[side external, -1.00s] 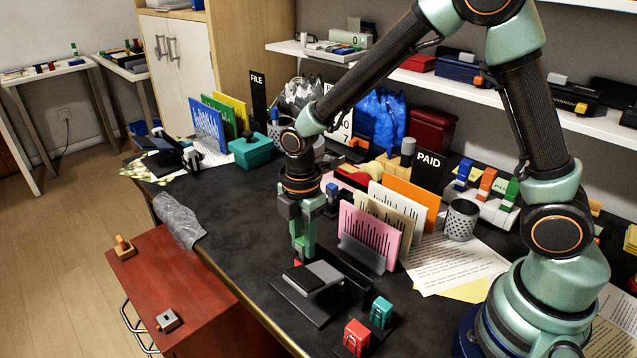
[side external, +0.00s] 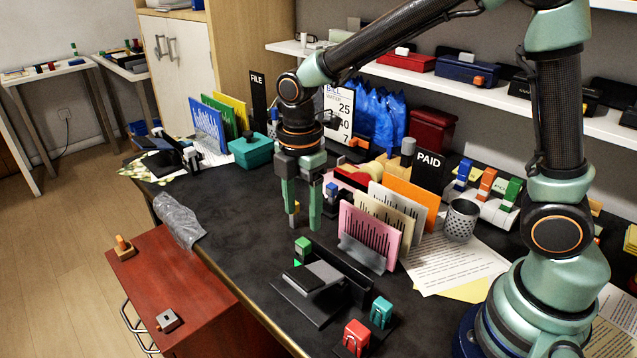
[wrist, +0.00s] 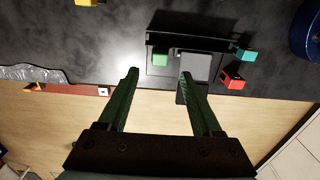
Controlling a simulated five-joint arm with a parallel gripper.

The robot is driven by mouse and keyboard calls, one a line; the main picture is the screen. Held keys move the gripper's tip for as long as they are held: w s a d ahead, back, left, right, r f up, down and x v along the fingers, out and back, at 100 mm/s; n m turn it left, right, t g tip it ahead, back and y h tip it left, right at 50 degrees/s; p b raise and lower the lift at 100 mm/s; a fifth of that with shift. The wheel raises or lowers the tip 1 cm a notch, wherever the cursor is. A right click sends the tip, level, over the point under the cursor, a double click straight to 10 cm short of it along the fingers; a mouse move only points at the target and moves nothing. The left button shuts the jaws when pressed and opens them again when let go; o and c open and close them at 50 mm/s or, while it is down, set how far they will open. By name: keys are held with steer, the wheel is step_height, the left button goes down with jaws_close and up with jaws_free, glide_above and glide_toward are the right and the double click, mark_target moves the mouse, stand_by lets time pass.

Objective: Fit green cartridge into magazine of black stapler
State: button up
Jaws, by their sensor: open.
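The black stapler (side external: 318,283), with a grey top part, stands on the dark desk near its front edge. It also shows in the wrist view (wrist: 196,67). The green cartridge (side external: 303,247) sits upright at the stapler's left end and shows as a green block in the wrist view (wrist: 160,58). How deep it sits in the magazine is hard to tell. A small green mark (side external: 297,263) shows just below it. My gripper (side external: 305,222) is open and empty, above and behind the cartridge, fingers pointing down and apart from it.
A red cartridge (side external: 355,338) and a teal one (side external: 381,312) stand right of the stapler. A pink card in a holder (side external: 369,236) is close behind. A small yellow block (side external: 296,207) is near my fingers.

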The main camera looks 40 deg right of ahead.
step_height(320, 180, up, 4)
steer(key=shift+r, duration=0.1)
stand_by(0.4)
steer(key=s+d+r+m+t, duration=0.5)
steer(key=s+d+m, duration=0.4)
steer(key=m, duration=0.9)
steer(key=shift+d+r+t, duration=0.3)
steer(key=shift+d+r, duration=0.3)
steer(key=shift+r, duration=0.1)
